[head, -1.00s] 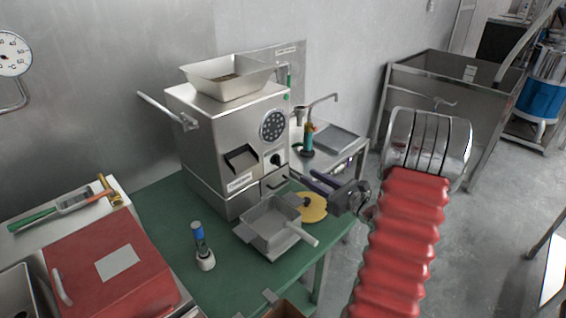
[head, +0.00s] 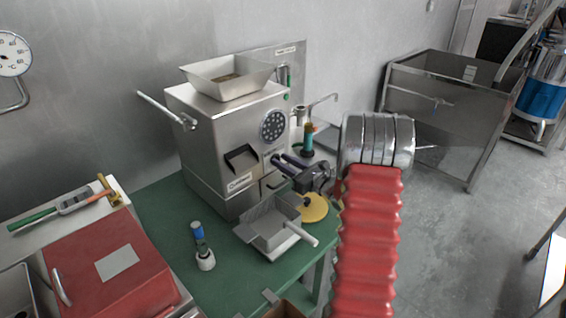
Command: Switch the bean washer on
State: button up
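A boxy steel machine (head: 205,135) stands on the green table, with a hopper on top and a round perforated disc on its front. Its label is too small to read, so I cannot tell if it is the bean washer. My gripper (head: 276,163) is at the right of its front, where the dark rotary knob sits. The dark fingers point at the knob and cover it. I cannot tell whether they touch or grip it. The knob's setting is hidden.
A grey tray with a handle (head: 268,226) and a yellow disc (head: 314,208) lie below my gripper. A blue-topped bottle (head: 201,243) stands at the front. A red box (head: 95,280) is at left. A steel tank (head: 440,105) stands at back right.

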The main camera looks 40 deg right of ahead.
jog(key=shift+w, duration=0.25)
jog(key=shift+c, duration=0.5)
grip_shut()
